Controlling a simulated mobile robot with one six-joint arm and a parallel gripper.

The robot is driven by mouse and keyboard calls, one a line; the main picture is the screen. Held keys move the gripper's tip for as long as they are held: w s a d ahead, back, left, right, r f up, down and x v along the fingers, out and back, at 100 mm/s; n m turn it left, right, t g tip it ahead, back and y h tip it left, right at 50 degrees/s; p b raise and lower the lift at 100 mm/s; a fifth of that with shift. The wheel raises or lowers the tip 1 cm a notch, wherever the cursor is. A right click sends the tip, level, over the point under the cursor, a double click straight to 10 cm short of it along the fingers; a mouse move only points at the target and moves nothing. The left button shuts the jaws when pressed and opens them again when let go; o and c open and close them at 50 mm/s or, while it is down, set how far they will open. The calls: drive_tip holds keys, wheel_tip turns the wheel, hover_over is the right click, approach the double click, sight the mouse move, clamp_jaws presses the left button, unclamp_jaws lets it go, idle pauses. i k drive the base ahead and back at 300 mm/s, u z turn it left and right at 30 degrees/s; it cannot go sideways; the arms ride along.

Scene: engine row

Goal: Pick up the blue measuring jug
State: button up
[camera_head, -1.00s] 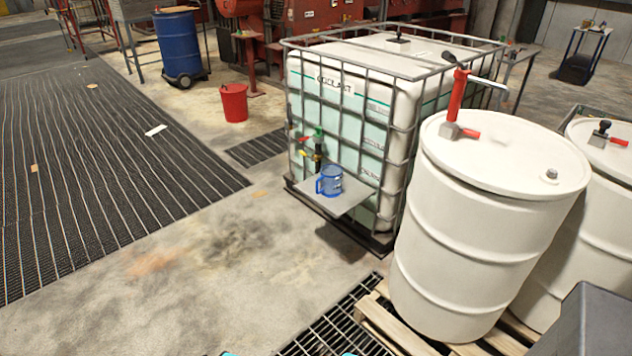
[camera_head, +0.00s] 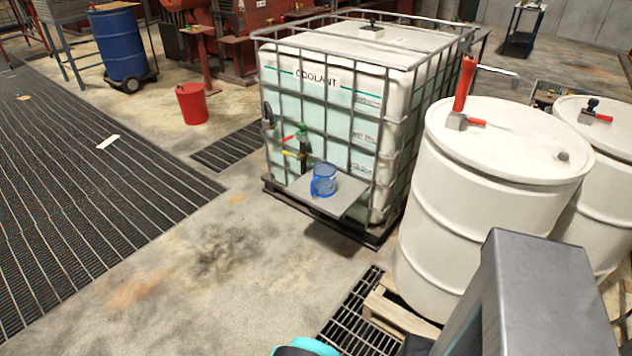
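The blue measuring jug (camera_head: 323,180) is a translucent blue jug with its handle to the left. It stands upright on a small grey shelf (camera_head: 345,196) on the front of the caged white coolant tank (camera_head: 330,120), below and just right of the tap. My gripper is not in view. A teal and dark part at the bottom edge and a grey block at the lower right seem to be my own arm or body, apart from the jug.
White drums (camera_head: 490,200) stand on a wooden pallet (camera_head: 385,308) at right, close to the tank. A red bucket (camera_head: 192,104) and a blue drum (camera_head: 120,45) stand back left. Concrete floor (camera_head: 200,270) in front of the tank is clear, with floor grating (camera_head: 70,190) at left.

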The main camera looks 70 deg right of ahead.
sight(323, 182)
drive_tip(key=z, duration=0.25)
drive_tip(key=i, duration=0.8)
drive_tip(key=z, duration=0.65)
drive_tip(key=i, duration=0.45)
drive_tip(key=z, duration=0.25)
